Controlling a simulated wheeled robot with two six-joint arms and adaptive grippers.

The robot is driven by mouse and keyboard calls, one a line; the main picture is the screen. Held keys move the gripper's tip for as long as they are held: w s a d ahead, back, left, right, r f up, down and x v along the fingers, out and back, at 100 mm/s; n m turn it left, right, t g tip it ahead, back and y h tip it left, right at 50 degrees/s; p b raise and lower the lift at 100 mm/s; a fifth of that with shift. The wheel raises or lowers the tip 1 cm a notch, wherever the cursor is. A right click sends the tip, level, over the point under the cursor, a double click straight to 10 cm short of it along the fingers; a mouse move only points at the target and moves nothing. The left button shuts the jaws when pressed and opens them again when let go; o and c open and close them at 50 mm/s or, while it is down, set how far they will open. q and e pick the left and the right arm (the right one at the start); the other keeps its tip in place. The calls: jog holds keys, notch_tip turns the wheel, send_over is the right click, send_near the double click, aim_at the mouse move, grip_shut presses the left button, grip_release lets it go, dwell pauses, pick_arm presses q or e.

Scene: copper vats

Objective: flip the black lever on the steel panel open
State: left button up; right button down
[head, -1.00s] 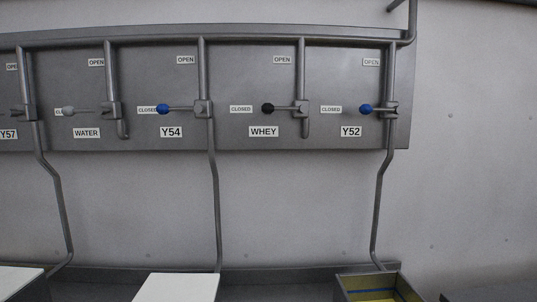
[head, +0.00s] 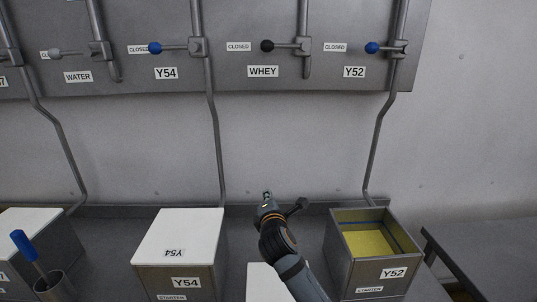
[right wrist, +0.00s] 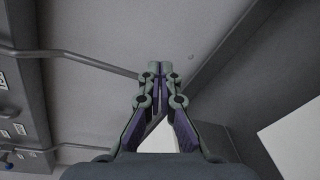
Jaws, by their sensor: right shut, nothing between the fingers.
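The black lever (head: 267,45) on the steel panel (head: 130,79) sits above the WHEY label (head: 263,71). Its knob points left, beside the CLOSED label (head: 238,47), and its stem joins a valve on a short vertical pipe. My right gripper (head: 266,195) is well below the lever, in front of the wall and apart from the panel. In the right wrist view its fingers (right wrist: 161,70) are shut together with nothing between them. The black lever cannot be made out in that view. My left gripper is not in view.
Other levers flank it: blue at Y54 (head: 155,48), blue at Y52 (head: 372,47). Thin pipes run down the wall on both sides. Below stand a white-lidded Y54 box (head: 180,235), an open Y52 box (head: 345,262) and a cup (head: 52,290) with a blue-handled tool.

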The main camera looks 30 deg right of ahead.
aim_at(281, 46)
notch_tip(281, 46, up, 28)
jog(key=d+n+t+h, duration=0.1)
jog(key=n+t+h, duration=0.4)
jog(key=n, duration=0.7)
jog(key=shift+w+t, duration=0.45)
jog(key=shift+t, duration=0.45)
jog(key=shift+d, duration=0.1)
jog(key=s+r+p+x, duration=0.1)
jog(key=p+x, duration=0.5)
jog(key=x, duration=0.6)
jog(key=shift+a+r+h, duration=0.2)
jog(key=shift+r+h, duration=0.1)
jog(key=shift+r, duration=0.6)
jog(key=shift+w, duration=0.15)
